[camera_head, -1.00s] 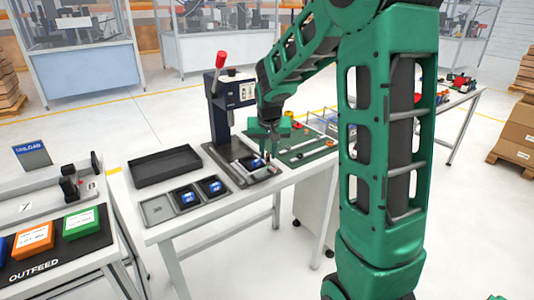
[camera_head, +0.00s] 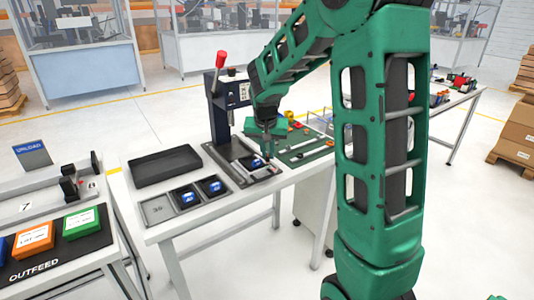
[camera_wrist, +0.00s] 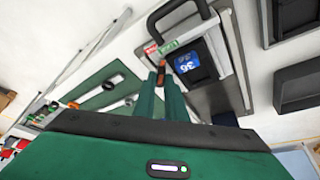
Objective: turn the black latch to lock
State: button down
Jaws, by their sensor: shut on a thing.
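My gripper (camera_head: 267,157) is over the fixture at the near right of the press on the white bench. In the wrist view its green fingers (camera_wrist: 160,72) are shut on a small dark piece with an orange band, which I take to be the black latch (camera_wrist: 161,63); the fingers hide most of it. Right beside it is a blue block (camera_wrist: 184,64) marked 36, seated in the grey fixture (camera_wrist: 217,98). Small red and green labels lie just beyond the fingertips. A black U-shaped handle (camera_wrist: 154,22) rises at the fixture's end.
A press (camera_head: 221,105) with a red-knobbed lever stands behind the gripper. A black tray (camera_head: 165,166) and small trays with blue blocks (camera_head: 187,197) lie to the left. A green tool board (camera_head: 305,147) lies to the right. An outfeed table (camera_head: 55,245) is at far left.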

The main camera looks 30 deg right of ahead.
jog(key=m, duration=0.1)
jog(key=m+g+h, duration=0.1)
jog(key=m, duration=0.3)
jog(key=shift+w+a+g, duration=0.2)
jog(key=shift+w+g, duration=0.05)
jog(key=shift+g, duration=0.05)
jog(key=shift+w+m+g+h, duration=0.1)
jog(key=shift+m+g+h, duration=0.45)
jog(key=shift+m, duration=1.65)
jog(key=shift+a+g+y, duration=0.1)
jog(key=shift+g+y, duration=0.15)
jog(key=c, duration=2.1)
grip_release()
jog(key=shift+r, duration=0.15)
jog(key=v, duration=1)
jog(key=shift+w+a+r, duration=0.1)
jog(key=shift+a+r, duration=0.05)
jog(key=shift+r, duration=0.05)
